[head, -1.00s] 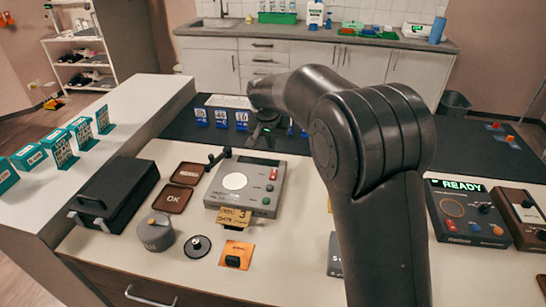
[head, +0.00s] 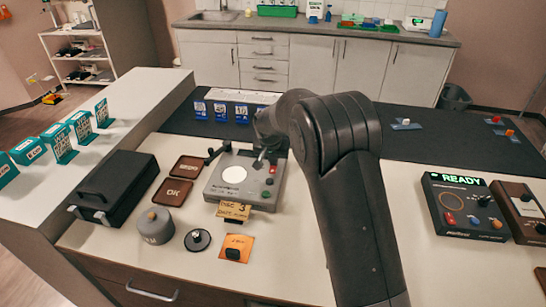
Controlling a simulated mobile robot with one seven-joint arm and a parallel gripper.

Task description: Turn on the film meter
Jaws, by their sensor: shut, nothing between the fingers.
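The film meter, a grey box (head: 213,189) with a round white plate (head: 233,174) and a dark arm at its back left, sits on the pale counter. My gripper (head: 261,161) is shut and empty, pointing down over the meter's back right part, behind the green button. It hides the dark display strip there; I cannot tell whether it touches the meter.
Left of the meter are two brown trays, one marked OK (head: 173,192), and a black case (head: 118,185). In front are a grey canister (head: 155,226), a black round knob (head: 198,240) and an orange packet (head: 237,248). A device reading READY (head: 463,207) stands right. Blue cards (head: 220,111) stand behind.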

